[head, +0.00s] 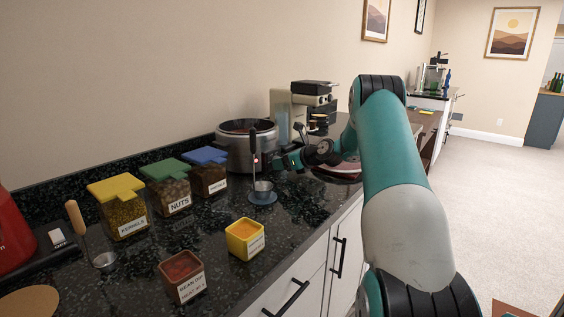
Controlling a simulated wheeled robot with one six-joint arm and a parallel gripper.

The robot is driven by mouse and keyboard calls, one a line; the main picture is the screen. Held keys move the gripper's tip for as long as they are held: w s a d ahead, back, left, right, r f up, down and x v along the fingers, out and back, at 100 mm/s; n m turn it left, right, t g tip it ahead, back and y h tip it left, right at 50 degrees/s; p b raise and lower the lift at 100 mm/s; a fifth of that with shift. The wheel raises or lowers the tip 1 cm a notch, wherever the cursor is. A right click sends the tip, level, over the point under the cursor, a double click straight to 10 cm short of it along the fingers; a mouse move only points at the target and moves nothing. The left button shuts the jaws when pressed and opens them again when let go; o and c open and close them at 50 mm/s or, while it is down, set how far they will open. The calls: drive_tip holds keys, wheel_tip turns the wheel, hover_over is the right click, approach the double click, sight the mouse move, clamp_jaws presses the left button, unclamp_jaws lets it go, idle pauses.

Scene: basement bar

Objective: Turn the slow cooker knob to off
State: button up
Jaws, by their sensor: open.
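The slow cooker (235,152) is a round silver pot with a dark rim, standing against the wall at the back of the dark counter. My arm reaches in from the right, and my gripper (271,161) is close to the cooker's right front side. The gripper is small and partly dark against the cooker. Its jaws are open, with nothing seen between them. The knob cannot be made out clearly. A small red spot shows near the gripper by the cooker's front. I cannot tell whether the gripper touches the cooker.
A yellow container (245,240) and a brown container (182,278) sit nearer. A coffee machine (314,105) stands behind right.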

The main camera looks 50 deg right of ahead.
drive_tip(key=shift+x, duration=0.75)
drive_tip(key=c, duration=0.9)
drive_tip(key=shift+n, duration=0.3)
drive_tip(key=shift+a+n+h, duration=0.1)
drive_tip(key=shift+n+h, duration=1)
drive_tip(key=shift+n, duration=0.1)
drive_tip(key=n+h+b, duration=0.1)
drive_tip(key=n+b, duration=0.1)
drive_tip(key=shift+f+n+t+h, duration=0.15)
drive_tip(key=shift+n+t+h, duration=0.15)
drive_tip(key=shift+t+h, duration=0.1)
drive_tip(key=shift+n+h+b, duration=0.3)
drive_tip(key=shift+n+b, duration=0.3)
